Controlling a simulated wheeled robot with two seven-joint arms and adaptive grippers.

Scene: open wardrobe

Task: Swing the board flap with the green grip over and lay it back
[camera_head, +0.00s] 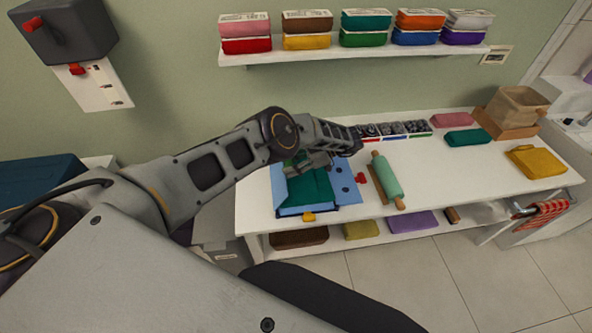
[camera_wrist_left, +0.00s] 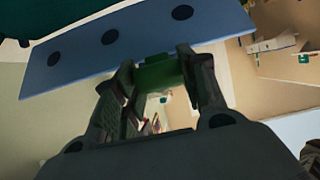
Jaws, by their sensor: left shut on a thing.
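The blue folding board (camera_head: 345,184) lies on the white worktop, with a dark green cloth (camera_head: 311,188) on it. A light blue flap (camera_head: 279,186) shows at its left side. My left gripper (camera_head: 305,165) is over the back left part of the board, partly hidden by its own arm. In the left wrist view it is shut on the green grip (camera_wrist_left: 160,75), beside a blue flap with dark round holes (camera_wrist_left: 110,60). That flap looks tilted there; its exact angle is unclear. My right gripper is not in view.
A red grip (camera_head: 361,179) is at the board's right side, a yellow grip (camera_head: 308,217) at its front. A green rolling pin (camera_head: 386,177) lies to the right. Small trays (camera_head: 395,130) stand behind. A shelf of folded cloths (camera_head: 350,48) hangs above.

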